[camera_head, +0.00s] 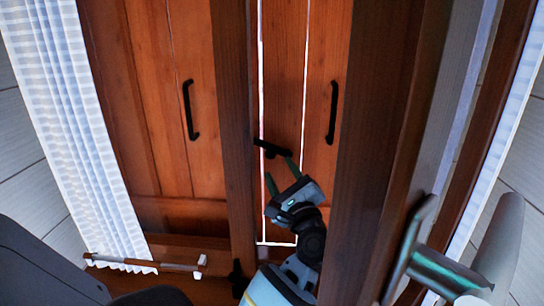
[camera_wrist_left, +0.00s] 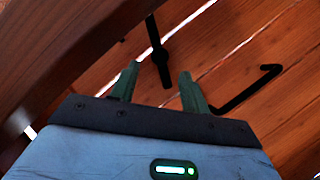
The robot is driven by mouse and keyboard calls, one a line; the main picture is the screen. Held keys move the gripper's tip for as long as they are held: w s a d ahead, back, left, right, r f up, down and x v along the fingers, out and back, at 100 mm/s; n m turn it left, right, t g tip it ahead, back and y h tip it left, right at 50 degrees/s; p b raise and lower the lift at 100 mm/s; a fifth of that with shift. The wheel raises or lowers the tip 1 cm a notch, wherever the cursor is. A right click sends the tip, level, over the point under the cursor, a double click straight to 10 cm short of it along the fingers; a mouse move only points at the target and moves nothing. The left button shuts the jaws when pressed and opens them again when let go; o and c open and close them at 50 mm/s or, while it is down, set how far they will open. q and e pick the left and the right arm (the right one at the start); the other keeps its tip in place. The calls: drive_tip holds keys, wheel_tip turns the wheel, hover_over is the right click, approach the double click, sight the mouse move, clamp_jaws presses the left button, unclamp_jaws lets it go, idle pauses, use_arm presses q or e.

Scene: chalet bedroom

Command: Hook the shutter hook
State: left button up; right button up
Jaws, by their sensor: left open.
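Two brown wooden shutter leaves stand shut or nearly shut in front of me: the left leaf (camera_head: 165,110) and the right leaf (camera_head: 280,80). A short black shutter hook (camera_head: 272,149) sits low on the right leaf, near the central post; a black bar that looks like it shows in the left wrist view (camera_wrist_left: 160,62). My left gripper (camera_head: 281,169) is open and empty, its green fingertips just below the hook. In the left wrist view its fingers (camera_wrist_left: 160,74) point toward the bar, which lies between their lines. I cannot tell whether they touch. My right gripper is not recognizable.
Black handles are on the left leaf (camera_head: 190,110) and right leaf (camera_head: 333,112). A dark central post (camera_head: 235,120) and an open wooden window frame (camera_head: 375,150) flank the arm. A white curtain (camera_head: 75,130) hangs left. A rod (camera_head: 150,262) lies low left.

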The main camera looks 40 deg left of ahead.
sight(272, 156)
use_arm(q)
drive_tip(key=p+x, duration=0.1)
drive_tip(key=x, duration=0.4)
drive_tip(key=shift+r, duration=0.1)
drive_tip(key=shift+w+a, duration=0.15)
drive_tip(key=shift+a, duration=0.15)
clamp_jaws()
